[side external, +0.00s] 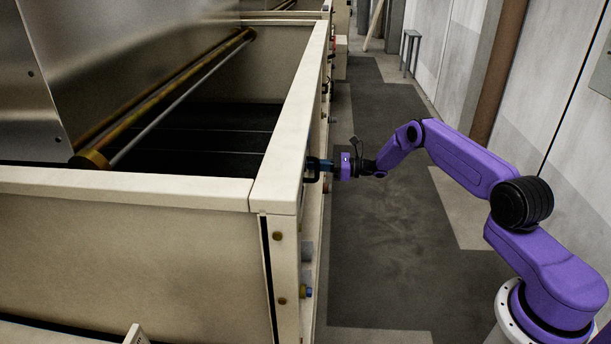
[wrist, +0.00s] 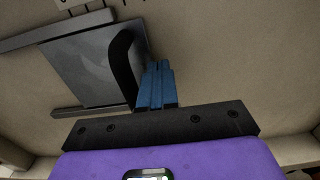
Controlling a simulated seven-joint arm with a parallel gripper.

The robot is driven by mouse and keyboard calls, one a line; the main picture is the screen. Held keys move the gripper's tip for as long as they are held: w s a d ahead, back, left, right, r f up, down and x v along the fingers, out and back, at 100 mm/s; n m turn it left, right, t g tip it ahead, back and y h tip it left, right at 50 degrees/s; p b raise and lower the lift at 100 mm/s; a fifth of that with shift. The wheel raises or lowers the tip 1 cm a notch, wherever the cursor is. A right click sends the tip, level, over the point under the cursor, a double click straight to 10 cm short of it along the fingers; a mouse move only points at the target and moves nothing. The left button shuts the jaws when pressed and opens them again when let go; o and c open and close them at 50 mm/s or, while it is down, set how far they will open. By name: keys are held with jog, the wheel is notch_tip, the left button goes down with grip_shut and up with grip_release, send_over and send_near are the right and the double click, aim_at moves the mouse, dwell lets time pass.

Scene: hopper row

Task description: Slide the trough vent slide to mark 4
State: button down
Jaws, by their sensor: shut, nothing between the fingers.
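The vent slide is a flat grey plate (wrist: 82,68) between two dark rails on the beige trough wall in the wrist view. A black curved handle (wrist: 122,68) stands at the plate's right edge. My gripper (wrist: 158,70) has its blue fingers together, with nothing held. The fingers are just right of the handle, close against its lower part; I cannot tell if they touch. Part of a marked scale shows at the top edge, its numbers cut off. In the side view my gripper (side external: 314,164) is at the trough's outer wall, beside the black handle (side external: 308,174).
The trough (side external: 290,140) has a raised cream rim on the left. Small fittings (side external: 307,292) stick out of its outer wall below. The dark aisle floor (side external: 385,250) is clear around my arm, and a small stool (side external: 411,50) stands far back.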

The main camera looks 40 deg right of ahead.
aim_at(315, 178)
dwell(0.3)
jog(key=shift+s+a, duration=0.8)
jog(key=shift+a, duration=0.05)
jog(key=shift+s+a, duration=0.6)
jog(key=shift+a, duration=0.05)
dwell(1.0)
jog(key=shift+w+d, duration=0.15)
jog(key=shift+w+d, duration=0.4)
jog(key=shift+d, duration=0.05)
jog(key=shift+s+d, duration=0.1)
jog(key=shift+d, duration=0.05)
jog(key=v, duration=0.7)
jog(key=shift+s+d, duration=0.25)
jog(key=shift+s, duration=0.05)
jog(key=shift+r, duration=0.1)
